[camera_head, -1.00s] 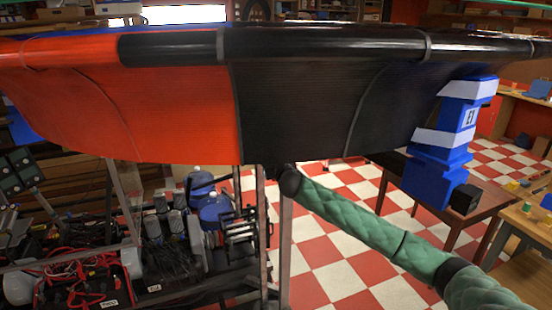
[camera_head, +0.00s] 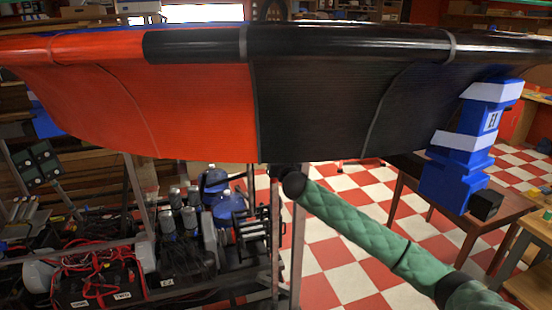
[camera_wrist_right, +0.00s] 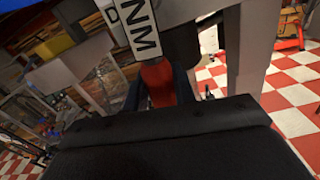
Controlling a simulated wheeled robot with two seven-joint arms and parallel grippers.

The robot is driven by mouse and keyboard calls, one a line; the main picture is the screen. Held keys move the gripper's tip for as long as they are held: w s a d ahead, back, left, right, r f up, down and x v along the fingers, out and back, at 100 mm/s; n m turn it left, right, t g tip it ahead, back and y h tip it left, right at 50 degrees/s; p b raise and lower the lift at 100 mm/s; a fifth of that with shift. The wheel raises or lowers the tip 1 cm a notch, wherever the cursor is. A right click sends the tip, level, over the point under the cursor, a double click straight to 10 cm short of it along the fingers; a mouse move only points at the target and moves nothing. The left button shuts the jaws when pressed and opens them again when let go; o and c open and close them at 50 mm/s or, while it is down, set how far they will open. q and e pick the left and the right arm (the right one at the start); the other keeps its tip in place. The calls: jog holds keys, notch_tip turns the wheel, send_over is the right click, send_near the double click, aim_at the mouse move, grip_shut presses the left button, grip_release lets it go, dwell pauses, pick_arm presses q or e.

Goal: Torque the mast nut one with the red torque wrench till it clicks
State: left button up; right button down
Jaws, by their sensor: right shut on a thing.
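The red torque wrench (camera_wrist_right: 157,78) shows in the right wrist view as a short red piece. Above it is a white label with black letters, "NM" among them. My right gripper (camera_wrist_right: 159,98) is shut on this red piece, with a dark finger on each side of it. The rest of the wrench runs out of the top of that view. Neither gripper shows in the head view, where the duct covers much of the middle. My left gripper is in no view. I cannot make out the mast nut in either view.
The wide red and black duct (camera_head: 205,115) crosses the head view. A brown table (camera_head: 510,205) stands behind. Below left is equipment with red cables (camera_head: 95,275). Checkered floor (camera_head: 335,255) is open in the middle.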

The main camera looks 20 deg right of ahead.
jog(key=shift+a, duration=0.1)
jog(key=shift+s+p, duration=0.5)
jog(key=shift+s, duration=2.05)
